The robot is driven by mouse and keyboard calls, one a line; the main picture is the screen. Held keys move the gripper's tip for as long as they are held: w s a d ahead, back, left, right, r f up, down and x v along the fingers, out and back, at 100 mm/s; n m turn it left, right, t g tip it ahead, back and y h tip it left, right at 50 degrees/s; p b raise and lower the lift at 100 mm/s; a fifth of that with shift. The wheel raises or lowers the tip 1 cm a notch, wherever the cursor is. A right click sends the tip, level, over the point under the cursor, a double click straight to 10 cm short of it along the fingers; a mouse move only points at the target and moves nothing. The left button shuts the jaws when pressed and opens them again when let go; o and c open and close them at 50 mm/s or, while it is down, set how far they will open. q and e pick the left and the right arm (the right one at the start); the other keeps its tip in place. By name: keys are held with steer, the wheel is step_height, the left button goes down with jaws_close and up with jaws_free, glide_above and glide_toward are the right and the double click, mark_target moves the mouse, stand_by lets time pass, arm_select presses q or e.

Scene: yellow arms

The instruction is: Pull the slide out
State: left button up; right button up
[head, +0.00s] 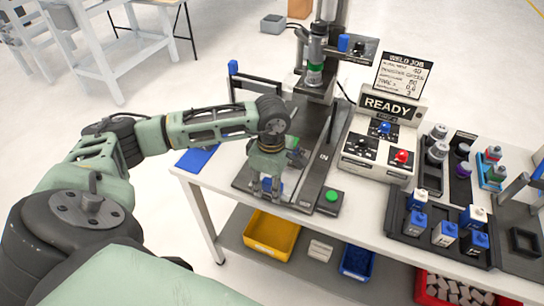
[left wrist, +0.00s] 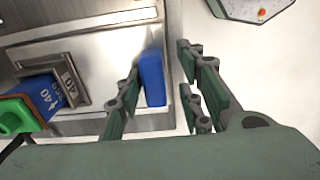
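The slide (left wrist: 95,75) is a flat metal plate on the welding machine's base. It has an upright blue handle (left wrist: 152,75) at its end and carries a dark square nest (left wrist: 68,84). A blue part (left wrist: 40,95) with a green top sits at the nest. My left gripper (head: 266,190) points down over the slide's front end, and a bit of blue shows between its fingers. In the left wrist view, my left gripper (left wrist: 164,70) is open, with the handle between its fingers, nearer the left one. I cannot tell whether they touch. My right gripper is not in view.
A green button box (head: 331,200) stands right of the slide. The control box (head: 378,145) reads READY. A black tray (head: 440,230) with blue and white parts is on the right. A blue mat (head: 196,158) lies at the left. Bins, including a yellow one (head: 271,235), are on the shelf below.

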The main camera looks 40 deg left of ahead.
arm_select(q)
steer(key=shift+w+r, duration=0.15)
steer(key=shift+r, duration=0.4)
step_height(320, 180, up, 11)
